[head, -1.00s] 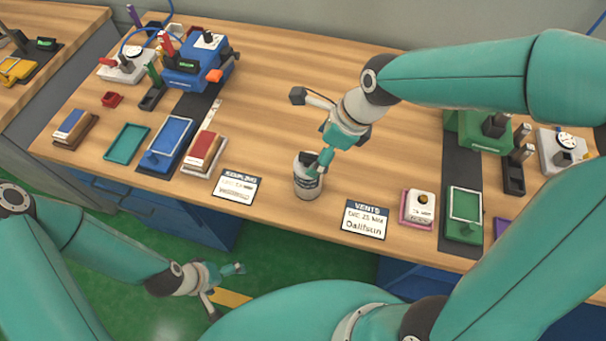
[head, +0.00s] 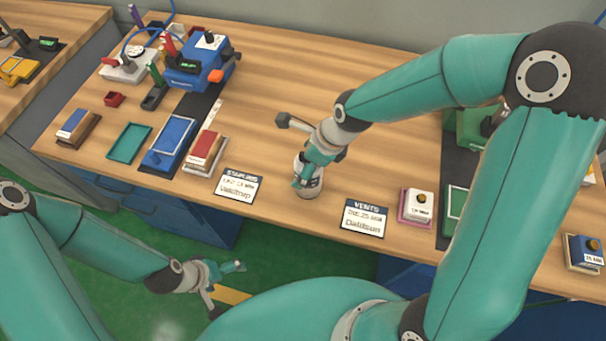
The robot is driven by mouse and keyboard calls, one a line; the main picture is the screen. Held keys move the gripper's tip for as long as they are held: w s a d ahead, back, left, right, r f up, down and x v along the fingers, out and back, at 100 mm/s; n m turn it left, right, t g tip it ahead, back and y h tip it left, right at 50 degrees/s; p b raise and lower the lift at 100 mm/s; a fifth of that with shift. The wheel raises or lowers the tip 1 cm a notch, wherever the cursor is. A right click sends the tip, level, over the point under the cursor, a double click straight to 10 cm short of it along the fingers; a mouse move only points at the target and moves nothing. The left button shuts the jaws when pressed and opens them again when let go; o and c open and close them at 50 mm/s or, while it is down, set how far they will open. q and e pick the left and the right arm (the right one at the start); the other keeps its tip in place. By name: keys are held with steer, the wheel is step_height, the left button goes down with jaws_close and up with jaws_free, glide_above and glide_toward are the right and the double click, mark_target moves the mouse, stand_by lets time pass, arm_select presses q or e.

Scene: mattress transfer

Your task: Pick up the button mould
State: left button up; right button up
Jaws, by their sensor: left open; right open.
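Two small blocks with knobs and size labels could be the button mould; I cannot tell which. One is white with a dark knob (head: 421,199), on a pink base near the table's front edge. The other is blue (head: 584,249), marked about "25 MM", at the far right front. My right gripper (head: 306,152) is open above and partly in front of a grey-white can (head: 309,184); I cannot tell whether it touches it.
A blue press (head: 190,72), blue tray (head: 169,142), teal tray (head: 128,143) and red-topped block (head: 205,148) are left. My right arm hides much of the green equipment.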

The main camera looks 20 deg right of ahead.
steer(key=c, duration=1.8)
steer(key=shift+w, duration=0.1)
jaws_close()
steer(key=shift+r, duration=0.1)
